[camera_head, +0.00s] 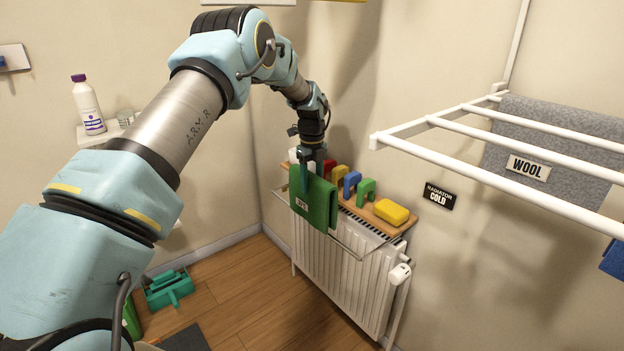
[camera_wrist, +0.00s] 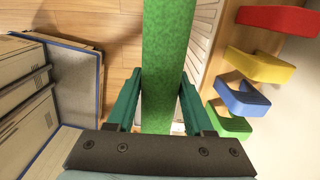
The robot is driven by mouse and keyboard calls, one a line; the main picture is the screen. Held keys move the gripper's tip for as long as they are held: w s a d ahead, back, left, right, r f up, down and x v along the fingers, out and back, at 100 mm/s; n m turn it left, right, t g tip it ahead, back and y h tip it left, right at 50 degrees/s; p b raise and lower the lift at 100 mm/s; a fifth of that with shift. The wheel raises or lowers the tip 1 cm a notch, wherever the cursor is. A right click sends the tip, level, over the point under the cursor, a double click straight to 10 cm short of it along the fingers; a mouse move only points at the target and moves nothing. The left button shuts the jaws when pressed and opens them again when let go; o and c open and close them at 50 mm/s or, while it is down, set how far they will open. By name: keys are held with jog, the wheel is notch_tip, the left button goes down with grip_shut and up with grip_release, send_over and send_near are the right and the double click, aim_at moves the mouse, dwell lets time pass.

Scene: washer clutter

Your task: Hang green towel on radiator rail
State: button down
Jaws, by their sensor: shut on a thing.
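The green towel (camera_head: 318,208) hangs folded, with a small pale label, in front of the left part of the white radiator (camera_head: 345,285). My gripper (camera_head: 304,178) points down and is shut on the towel's upper part. In the wrist view the towel (camera_wrist: 168,50) runs as a strip between my two teal fingers (camera_wrist: 160,105). The thin radiator rail (camera_head: 347,247) runs along the radiator's front, and the towel hides part of it. I cannot tell whether the towel touches the rail or lies over it.
A wooden shelf (camera_head: 368,216) above the radiator bears a yellow sponge (camera_head: 391,211) and green, blue, yellow and red pieces close to my gripper. A white drying rack (camera_head: 440,122) with a grey wool cloth (camera_head: 545,150) juts out at right. A green object (camera_head: 169,289) lies on the floor.

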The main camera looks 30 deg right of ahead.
jog(key=shift+f+b, duration=3.5)
jog(key=shift+f, duration=4.25)
jog(key=shift+c, duration=1)
grip_release()
notch_tip(320, 180, up, 11)
jog(key=shift+f+b, duration=0.1)
jog(key=shift+b, duration=0.35)
